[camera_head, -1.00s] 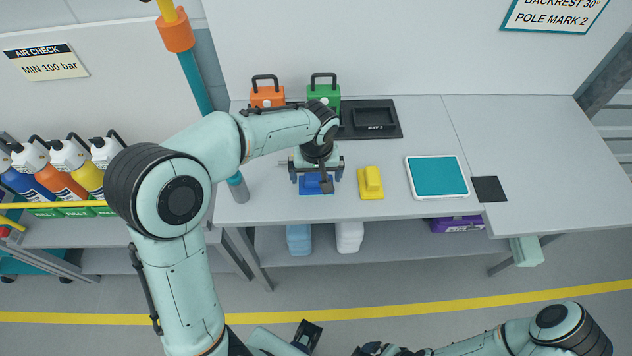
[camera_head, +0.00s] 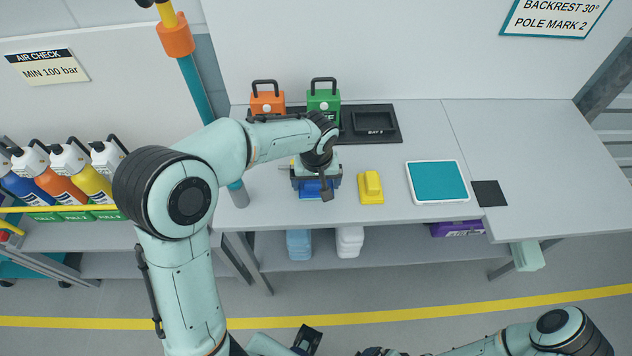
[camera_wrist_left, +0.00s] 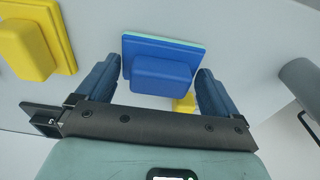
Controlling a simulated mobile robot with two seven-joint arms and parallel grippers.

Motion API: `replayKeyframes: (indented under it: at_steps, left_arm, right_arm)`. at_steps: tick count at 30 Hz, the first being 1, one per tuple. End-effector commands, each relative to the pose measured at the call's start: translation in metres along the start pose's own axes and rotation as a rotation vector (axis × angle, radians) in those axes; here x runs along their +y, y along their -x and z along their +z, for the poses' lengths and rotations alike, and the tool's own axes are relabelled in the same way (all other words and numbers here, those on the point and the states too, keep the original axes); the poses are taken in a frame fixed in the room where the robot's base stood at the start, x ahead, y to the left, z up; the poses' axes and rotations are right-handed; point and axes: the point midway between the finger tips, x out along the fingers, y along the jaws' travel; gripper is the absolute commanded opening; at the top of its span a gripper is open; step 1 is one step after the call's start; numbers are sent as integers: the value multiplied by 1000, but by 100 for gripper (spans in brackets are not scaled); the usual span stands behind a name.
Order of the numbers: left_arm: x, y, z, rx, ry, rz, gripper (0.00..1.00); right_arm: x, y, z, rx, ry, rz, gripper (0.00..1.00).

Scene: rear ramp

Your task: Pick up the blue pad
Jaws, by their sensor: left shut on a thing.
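The blue pad (camera_head: 310,194) is on the grey bench top, partly hidden under my left gripper (camera_head: 316,186). In the left wrist view the blue pad (camera_wrist_left: 160,74) shows a raised block on a flat plate with a pale green edge. My left gripper (camera_wrist_left: 157,85) has one finger on each side of the block and is shut on it. I cannot tell whether the pad is clear of the bench. Part of my right arm (camera_head: 555,325) shows at the bottom right; the state of its gripper cannot be made out.
A yellow pad (camera_head: 371,189) lies just right of the blue pad. A teal-topped white tray (camera_head: 438,181) and a dark square (camera_head: 489,193) lie farther right. Orange (camera_head: 267,103) and green (camera_head: 323,100) handled blocks and a black tray (camera_head: 397,123) stand behind. A teal pole (camera_head: 196,88) rises at left.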

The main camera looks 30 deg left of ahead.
Motion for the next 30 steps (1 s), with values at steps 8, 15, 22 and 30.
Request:
replayKeyframes:
  at_steps: [8,15,22,30]
  left_arm:
    - [1,51,-7,6,0,5,60]
    - [2,122,-16,6,0,6,60]
    - [0,172,-21,3,0,4,60]
    - [0,193,-23,1,-1,1,60]
  right_arm:
    - [-3,7,-2,3,1,-1,100]
    - [-9,19,-5,10,4,-3,100]
    - [-14,29,-8,16,6,-5,100]
    - [-16,34,-10,18,7,-6,100]
